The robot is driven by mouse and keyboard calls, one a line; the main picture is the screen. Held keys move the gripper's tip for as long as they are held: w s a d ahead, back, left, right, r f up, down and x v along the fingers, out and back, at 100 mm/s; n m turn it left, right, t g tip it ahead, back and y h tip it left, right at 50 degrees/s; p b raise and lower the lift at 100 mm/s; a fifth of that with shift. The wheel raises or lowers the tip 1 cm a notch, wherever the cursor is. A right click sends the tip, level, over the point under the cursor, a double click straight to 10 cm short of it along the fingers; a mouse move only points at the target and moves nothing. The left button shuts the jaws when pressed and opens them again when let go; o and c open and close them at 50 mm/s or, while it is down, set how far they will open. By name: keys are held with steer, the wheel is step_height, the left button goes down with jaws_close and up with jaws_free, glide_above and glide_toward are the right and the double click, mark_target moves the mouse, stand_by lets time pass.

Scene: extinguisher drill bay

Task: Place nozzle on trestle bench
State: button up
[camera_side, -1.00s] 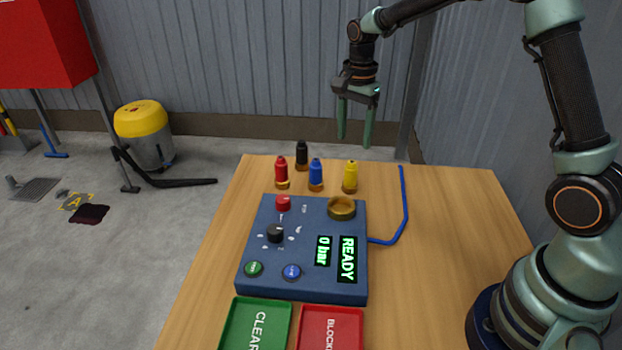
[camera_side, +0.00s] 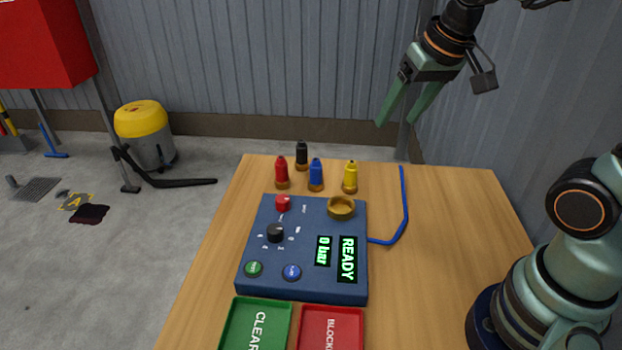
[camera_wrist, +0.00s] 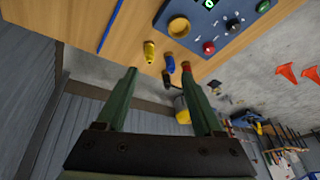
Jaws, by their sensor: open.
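Several nozzles stand upright at the back of the wooden trestle bench (camera_side: 450,250): a red nozzle (camera_side: 282,173), a black nozzle (camera_side: 302,156), a blue nozzle (camera_side: 316,175) and a yellow nozzle (camera_side: 350,177). The yellow (camera_wrist: 149,50), blue (camera_wrist: 169,61) and red (camera_wrist: 186,66) nozzles also show in the wrist view; the black one (camera_wrist: 168,77) is partly visible there. My gripper (camera_side: 397,117) is open and empty, tilted, above the bench's back right and apart from the nozzles.
A blue console (camera_side: 305,285) with a brass ring (camera_side: 341,207) sits mid-bench. A blue hose (camera_side: 405,205) runs to its right. A green CLEAR tray (camera_side: 236,335) and a red tray (camera_side: 332,340) lie in front.

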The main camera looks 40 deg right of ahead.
steer(key=s+n, duration=0.2)
steer(key=s+n+t, duration=0.1)
steer(key=shift+s+a+f, duration=0.25)
steer(key=shift+a+f, duration=0.1)
steer(key=shift+f, duration=0.05)
stand_by(1.0)
